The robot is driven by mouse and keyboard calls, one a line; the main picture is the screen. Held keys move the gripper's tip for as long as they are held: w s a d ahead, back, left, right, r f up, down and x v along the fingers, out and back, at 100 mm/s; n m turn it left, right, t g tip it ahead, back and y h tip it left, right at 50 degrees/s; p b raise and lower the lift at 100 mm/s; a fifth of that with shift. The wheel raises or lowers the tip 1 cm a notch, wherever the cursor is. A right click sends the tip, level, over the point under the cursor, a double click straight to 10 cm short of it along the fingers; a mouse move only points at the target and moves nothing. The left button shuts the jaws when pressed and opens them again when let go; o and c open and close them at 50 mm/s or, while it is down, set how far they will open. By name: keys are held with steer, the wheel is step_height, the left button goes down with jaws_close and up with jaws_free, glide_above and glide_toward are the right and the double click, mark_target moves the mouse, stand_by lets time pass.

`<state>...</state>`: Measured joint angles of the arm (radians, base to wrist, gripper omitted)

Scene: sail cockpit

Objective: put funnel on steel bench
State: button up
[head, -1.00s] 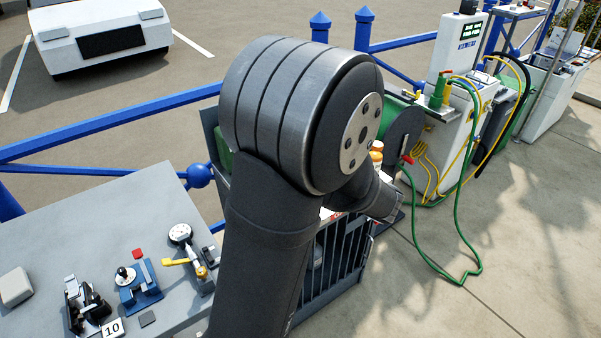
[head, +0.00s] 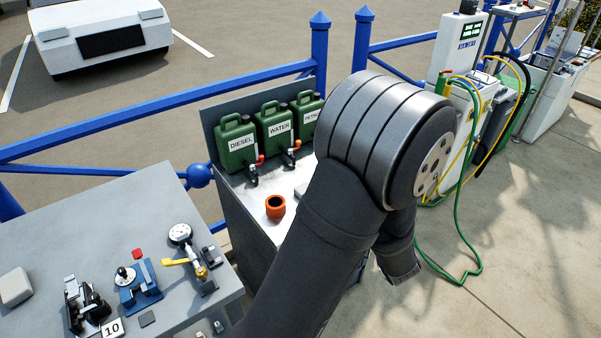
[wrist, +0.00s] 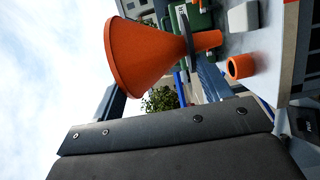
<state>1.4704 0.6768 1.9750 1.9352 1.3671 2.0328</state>
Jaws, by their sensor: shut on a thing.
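An orange funnel (wrist: 150,52) fills the upper middle of the wrist view, its wide mouth toward the left and its narrow stem toward the right. My gripper (wrist: 188,38) is shut on the funnel near its stem, and the funnel is clear of the surfaces around it. The steel bench (head: 262,190) stands behind my arm in the head view, its right part hidden by the arm. In the head view my arm hides the gripper and the funnel.
A small orange cup (head: 275,207) stands on the bench, and it shows in the wrist view (wrist: 240,66). Several green cans, labelled diesel (head: 238,143) and water (head: 273,127) among them, line its back. A grey table (head: 60,225) with small devices is at left.

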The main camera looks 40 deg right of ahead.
steer(key=w+a+f, duration=0.1)
steer(key=w+f, duration=1)
steer(key=f, duration=0.2)
steer(key=shift+w+a+f, duration=0.3)
steer(key=shift+a+f, duration=0.1)
steer(key=shift+f, duration=0.15)
steer(key=o, duration=1.1)
steer(key=v, duration=1.2)
